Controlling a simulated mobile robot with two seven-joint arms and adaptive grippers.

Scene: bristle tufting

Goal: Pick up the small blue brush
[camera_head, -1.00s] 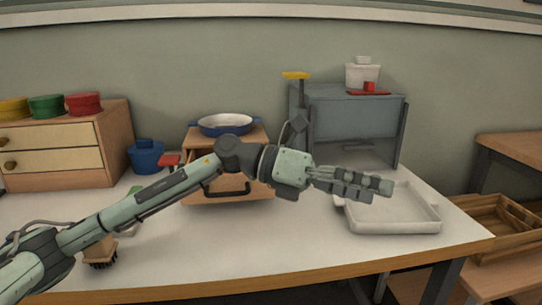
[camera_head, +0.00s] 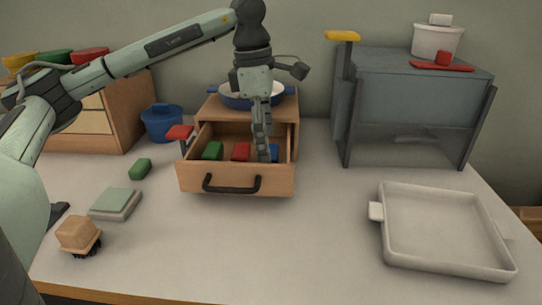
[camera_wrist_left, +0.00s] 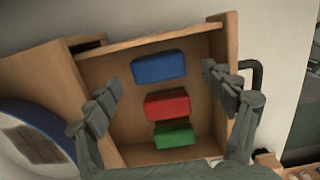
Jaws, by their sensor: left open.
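A small blue block-like piece (camera_wrist_left: 159,67), the only small blue item I see, lies in the open wooden drawer (camera_head: 235,178); no bristles show on it. In the head view it (camera_head: 274,152) is partly hidden behind my left gripper (camera_head: 263,157). A red piece (camera_wrist_left: 167,105) and a green piece (camera_wrist_left: 174,137) lie beside it in a row. My left gripper points down into the drawer. In the wrist view its fingers (camera_wrist_left: 163,82) are spread and empty, on either side of the row near the blue and red pieces. My right gripper is not in view.
A blue-and-white pan (camera_head: 236,102) sits on the drawer box. A blue pot (camera_head: 162,123) stands left of it. A wooden-backed brush (camera_head: 79,234) and a green-topped block (camera_head: 116,203) lie front left. A white tray (camera_head: 378,246) lies right. The middle tabletop is clear.

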